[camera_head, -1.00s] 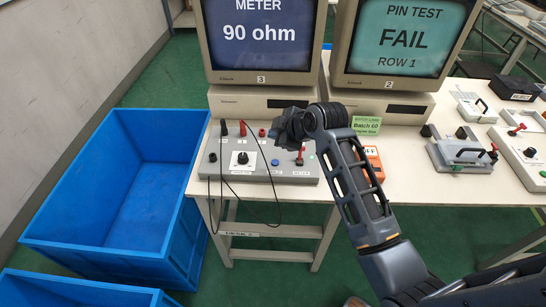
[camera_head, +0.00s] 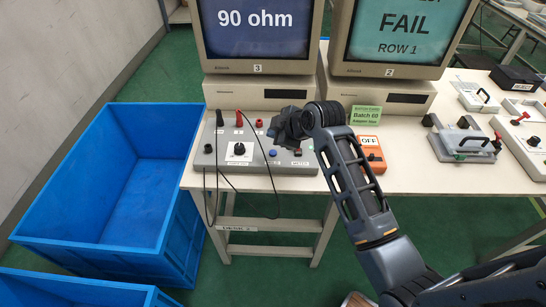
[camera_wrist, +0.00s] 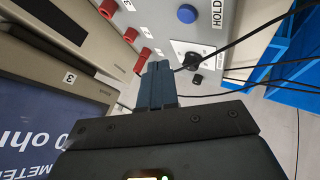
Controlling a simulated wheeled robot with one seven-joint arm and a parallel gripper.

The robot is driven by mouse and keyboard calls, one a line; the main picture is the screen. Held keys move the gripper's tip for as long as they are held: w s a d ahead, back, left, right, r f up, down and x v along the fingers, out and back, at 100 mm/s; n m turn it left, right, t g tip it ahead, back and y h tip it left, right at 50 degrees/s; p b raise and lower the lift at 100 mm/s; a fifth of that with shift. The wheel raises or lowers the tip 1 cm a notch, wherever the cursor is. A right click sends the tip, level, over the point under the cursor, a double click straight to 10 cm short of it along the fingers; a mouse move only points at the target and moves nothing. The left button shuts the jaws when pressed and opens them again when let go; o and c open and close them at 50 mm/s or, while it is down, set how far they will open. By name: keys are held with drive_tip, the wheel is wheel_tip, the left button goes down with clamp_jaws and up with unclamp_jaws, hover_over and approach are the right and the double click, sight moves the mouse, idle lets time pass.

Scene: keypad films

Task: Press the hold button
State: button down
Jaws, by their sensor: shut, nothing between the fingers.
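The blue hold button (camera_wrist: 187,13) shows at the top of the wrist view, on a grey panel (camera_wrist: 165,22) beside a HOLD label (camera_wrist: 217,14). In the head view the same blue button (camera_head: 272,153) is near the middle of the grey meter box (camera_head: 210,160). My gripper (camera_head: 284,126) is over the back right part of that box, partly covering it. In the wrist view my gripper's fingers (camera_wrist: 158,68) are shut together and empty, apart from the button. How high they are above the panel is hard to tell.
A black dial (camera_head: 239,149), red sockets (camera_wrist: 146,53) and black cables (camera_head: 217,190) are on or around the box. A monitor (camera_head: 258,75) stands behind it. An orange OFF box (camera_head: 369,152) is to the right. A blue bin (camera_head: 110,190) is left of the table.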

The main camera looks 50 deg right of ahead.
sight(275, 154)
drive_tip(key=shift+f+b, duration=1.25)
drive_tip(key=shift+f, duration=1)
drive_tip(key=shift+f, duration=0.4)
drive_tip(key=shift+f+b, duration=0.4)
drive_tip(key=shift+b, duration=0.1)
idle(0.6)
drive_tip(key=shift+r, duration=0.1)
drive_tip(key=shift+r+p, duration=0.7)
drive_tip(key=shift+r, duration=0.05)
drive_tip(key=shift+r, duration=0.1)
wheel_tip(275, 154, up, 5)
drive_tip(key=p, duration=0.4)
